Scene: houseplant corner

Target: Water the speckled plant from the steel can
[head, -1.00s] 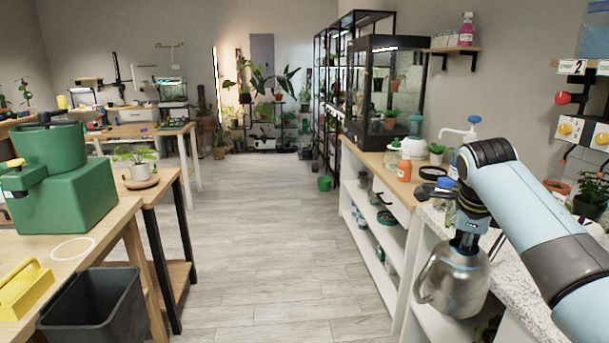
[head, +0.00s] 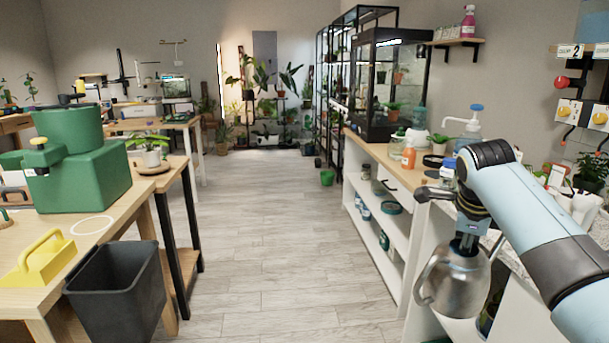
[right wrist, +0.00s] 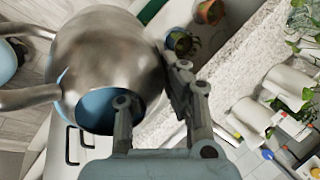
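The steel can (head: 455,284) hangs in my right gripper (head: 467,243) at the lower right of the head view, in front of the white shelf counter. In the right wrist view the can (right wrist: 105,50) fills the upper left, its dark opening towards the gripper (right wrist: 152,103). One finger is at the opening and the other outside, shut on the can's wall. A leafy plant (head: 148,141) in a white pot stands on a wooden saucer on the small table at left, well away from the can. Leaf speckles are too small to confirm. My left gripper is not in view.
At left are a green tank (head: 80,180), a yellow handled tool (head: 40,258) and a dark bin (head: 118,302). The white shelf counter (head: 385,220) and glass cabinet (head: 390,85) line the right. The floor (head: 270,225) between is clear.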

